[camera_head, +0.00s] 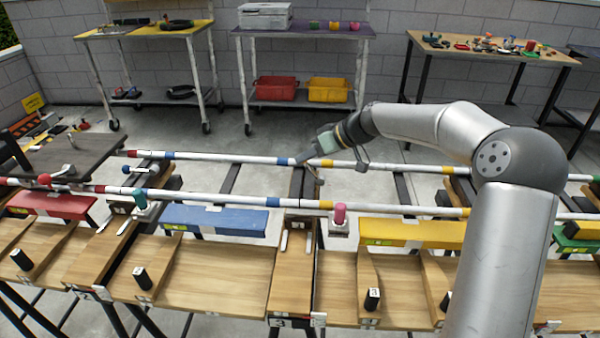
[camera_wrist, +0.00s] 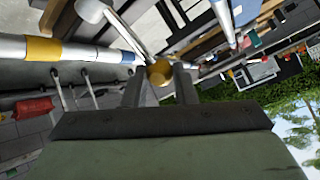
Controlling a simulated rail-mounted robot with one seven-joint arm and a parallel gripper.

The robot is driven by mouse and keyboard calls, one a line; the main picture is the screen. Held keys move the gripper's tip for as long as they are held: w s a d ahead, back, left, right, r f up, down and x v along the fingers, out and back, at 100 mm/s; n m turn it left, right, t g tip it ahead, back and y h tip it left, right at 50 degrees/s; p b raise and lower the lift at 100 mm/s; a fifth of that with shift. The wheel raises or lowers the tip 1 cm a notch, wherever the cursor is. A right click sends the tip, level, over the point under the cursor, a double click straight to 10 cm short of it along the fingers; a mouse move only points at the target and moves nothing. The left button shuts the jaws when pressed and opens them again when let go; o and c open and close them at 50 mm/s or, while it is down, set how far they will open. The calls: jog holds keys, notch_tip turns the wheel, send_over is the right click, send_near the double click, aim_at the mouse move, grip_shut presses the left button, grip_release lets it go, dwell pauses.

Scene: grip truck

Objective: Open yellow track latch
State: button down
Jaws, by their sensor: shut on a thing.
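The yellow track latch (camera_wrist: 160,73) shows in the wrist view as a round yellow knob between my two fingertips. My gripper (camera_wrist: 159,80) is shut on it. In the head view my gripper (camera_head: 304,156) reaches down from the right to the far white rail (camera_head: 235,158), near the middle cross-beam. The yellow knob is hidden there behind my gripper. I cannot tell from these frames how far the latch is turned.
On the near rail (camera_head: 390,207) are a pink latch (camera_head: 339,213) and a teal latch (camera_head: 140,199). A blue latch (camera_head: 128,170) and a red latch (camera_head: 44,180) are at the left. Blue (camera_head: 215,219) and yellow (camera_head: 415,233) benches lie below the rails.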

jog(key=shift+s+d+r+m+t+y+b, duration=0.1)
jog(key=shift+d+r+m+t+y+b, duration=0.1)
jog(key=shift+d+y+b, duration=1.65)
jog(key=shift+s+d+r+m+t+y+b, duration=0.15)
jog(key=shift+d+y+b, duration=0.7)
jog(key=shift+b, duration=1.85)
jog(key=shift+w+a+y, duration=0.1)
jog(key=shift+a+y, duration=0.2)
jog(key=c, duration=1.2)
grip_release()
jog(key=p+v, duration=0.3)
jog(key=v, duration=1.4)
jog(key=shift+d, duration=0.25)
